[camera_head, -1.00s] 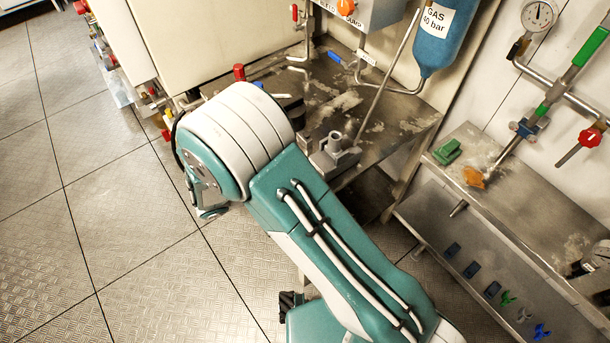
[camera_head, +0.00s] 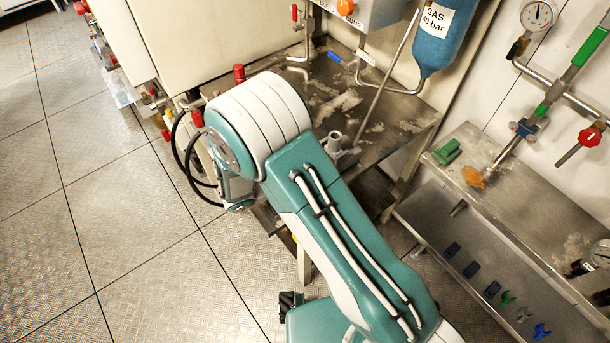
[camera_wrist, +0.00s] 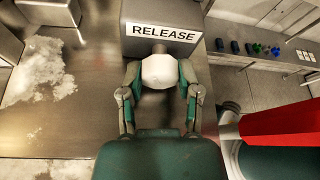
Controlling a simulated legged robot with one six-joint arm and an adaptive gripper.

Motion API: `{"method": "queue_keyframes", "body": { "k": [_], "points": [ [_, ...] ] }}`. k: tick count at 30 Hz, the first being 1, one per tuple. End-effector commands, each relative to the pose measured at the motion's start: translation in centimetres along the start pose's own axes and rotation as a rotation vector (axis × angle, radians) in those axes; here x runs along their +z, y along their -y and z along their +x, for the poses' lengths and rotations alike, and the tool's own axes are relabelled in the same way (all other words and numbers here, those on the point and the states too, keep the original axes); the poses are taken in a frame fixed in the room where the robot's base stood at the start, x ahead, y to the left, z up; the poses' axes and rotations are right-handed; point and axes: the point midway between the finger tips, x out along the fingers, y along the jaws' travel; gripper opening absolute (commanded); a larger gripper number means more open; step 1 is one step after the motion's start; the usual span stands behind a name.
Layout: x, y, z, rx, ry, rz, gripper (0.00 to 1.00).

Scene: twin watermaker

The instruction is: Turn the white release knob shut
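The white release knob (camera_wrist: 160,71) shows in the wrist view, just below the black-on-white RELEASE label (camera_wrist: 160,33) on a grey metal box (camera_wrist: 200,13). My gripper (camera_wrist: 160,76) is open, with one finger on each side of the knob. The fingertips lie close to the knob's sides; I cannot tell if they touch it. In the head view the knob and my gripper are hidden behind my teal and white arm.
A large red part (camera_wrist: 285,122) is close at the right of the wrist view. In the head view, a steel bench (camera_head: 400,128) with pipes and a blue gas bottle (camera_head: 440,40) stands behind my arm. The floor at left is clear.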

Motion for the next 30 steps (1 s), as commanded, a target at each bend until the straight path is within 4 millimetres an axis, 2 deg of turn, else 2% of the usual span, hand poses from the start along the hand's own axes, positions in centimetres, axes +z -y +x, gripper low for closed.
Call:
{"method": "queue_keyframes", "body": {
  "k": [11,30],
  "points": [
    [0.02,-0.19,0.00,0.032,-0.003,0.062,0.00],
    [-0.01,-0.11,-0.02,0.183,-0.003,0.423,0.00]
  ]
}}
